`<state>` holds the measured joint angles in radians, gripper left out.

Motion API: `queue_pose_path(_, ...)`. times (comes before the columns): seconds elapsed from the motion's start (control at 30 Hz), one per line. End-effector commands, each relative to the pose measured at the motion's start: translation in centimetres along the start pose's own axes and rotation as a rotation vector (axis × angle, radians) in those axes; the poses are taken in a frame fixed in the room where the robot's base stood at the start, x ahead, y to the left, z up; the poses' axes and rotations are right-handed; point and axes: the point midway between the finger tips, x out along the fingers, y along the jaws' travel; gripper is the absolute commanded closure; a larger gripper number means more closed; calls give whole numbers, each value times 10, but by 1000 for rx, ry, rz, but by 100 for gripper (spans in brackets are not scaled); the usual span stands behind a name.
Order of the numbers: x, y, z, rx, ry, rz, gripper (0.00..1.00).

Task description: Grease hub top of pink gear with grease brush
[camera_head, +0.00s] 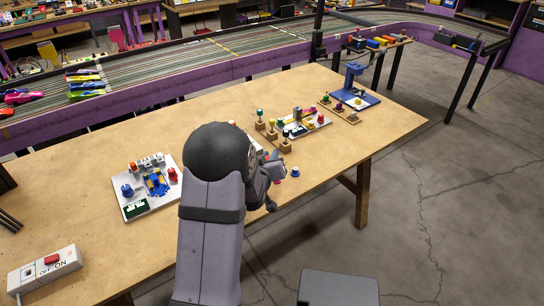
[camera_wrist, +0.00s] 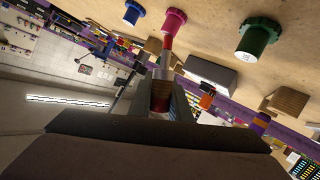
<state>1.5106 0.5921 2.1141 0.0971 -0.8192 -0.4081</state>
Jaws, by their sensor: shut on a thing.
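The pink gear (camera_wrist: 174,21) shows at the top of the wrist view, with its hub facing the camera side. The red front part of the grease brush (camera_wrist: 167,45) points at the pink gear. Its tip overlaps the lower edge of the gear in the picture; I cannot tell whether they touch. In the head view my arm hides most of my gripper (camera_head: 271,185), and I cannot make out the brush or the pink gear there.
In the wrist view a blue gear (camera_wrist: 132,12) and a green gear (camera_wrist: 259,36) flank the pink one. In the head view a white board (camera_head: 138,208) lies left of my arm. Gears on wooden posts and a blue stand (camera_head: 354,85) are beyond.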

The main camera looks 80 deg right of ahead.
Motion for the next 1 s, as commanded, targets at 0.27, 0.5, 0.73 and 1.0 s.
queue_pose_path(0.27,-2,2,-5,1,1,1,100)
queue_pose_path(0.5,-11,13,-31,1,1,2,100)
queue_pose_path(0.73,-17,20,-50,1,2,3,100)
queue_pose_path(1.0,-24,27,-69,1,1,2,100)
